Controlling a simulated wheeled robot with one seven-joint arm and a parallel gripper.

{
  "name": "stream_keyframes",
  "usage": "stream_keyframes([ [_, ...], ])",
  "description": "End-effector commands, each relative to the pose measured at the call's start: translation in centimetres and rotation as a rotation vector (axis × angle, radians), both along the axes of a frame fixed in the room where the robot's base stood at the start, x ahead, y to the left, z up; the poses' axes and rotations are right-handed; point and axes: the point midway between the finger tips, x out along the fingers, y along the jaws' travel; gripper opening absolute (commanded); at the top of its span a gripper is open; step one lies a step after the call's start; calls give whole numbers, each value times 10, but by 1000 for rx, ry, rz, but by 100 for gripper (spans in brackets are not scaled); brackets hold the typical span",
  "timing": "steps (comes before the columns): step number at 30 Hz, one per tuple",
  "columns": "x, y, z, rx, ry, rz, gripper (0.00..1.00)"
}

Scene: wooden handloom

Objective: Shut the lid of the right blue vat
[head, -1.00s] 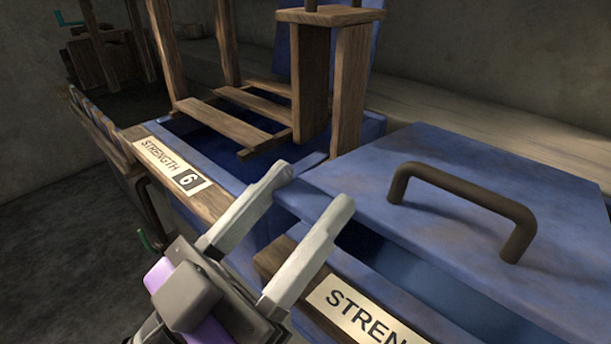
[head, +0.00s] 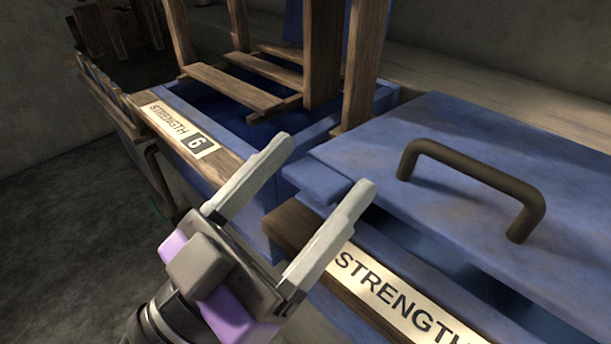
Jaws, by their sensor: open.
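The right blue vat (head: 490,325) stands at the lower right, with a label reading STRENGTH (head: 400,300) on its wooden front rail. Its blue lid (head: 500,150) is a flat panel with a dark bar handle (head: 475,180). The lid lies low over the vat, and a dark gap shows between its front edge and the rail. My gripper (head: 322,165) is open and empty. Its right fingertip is in front of the lid's near left corner in the picture; I cannot tell if it touches. The vat's right end is out of view.
Another blue vat (head: 325,128) stands to the left, open, with a wooden frame (head: 235,88) in it and a label reading STRENGTH 6 (head: 183,128). A stone ledge (head: 480,100) and wall lie behind. Bare floor (head: 70,230) is at the left.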

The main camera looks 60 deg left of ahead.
Motion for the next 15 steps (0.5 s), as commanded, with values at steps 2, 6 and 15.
stream_keyframes([
  [2, -1, 0, 0, 0, -1, 0, 75],
  [6, -10, -1, -3, -2, 0, 2, 75],
  [15, -52, -11, -23, -4, 1, 3, 75],
])
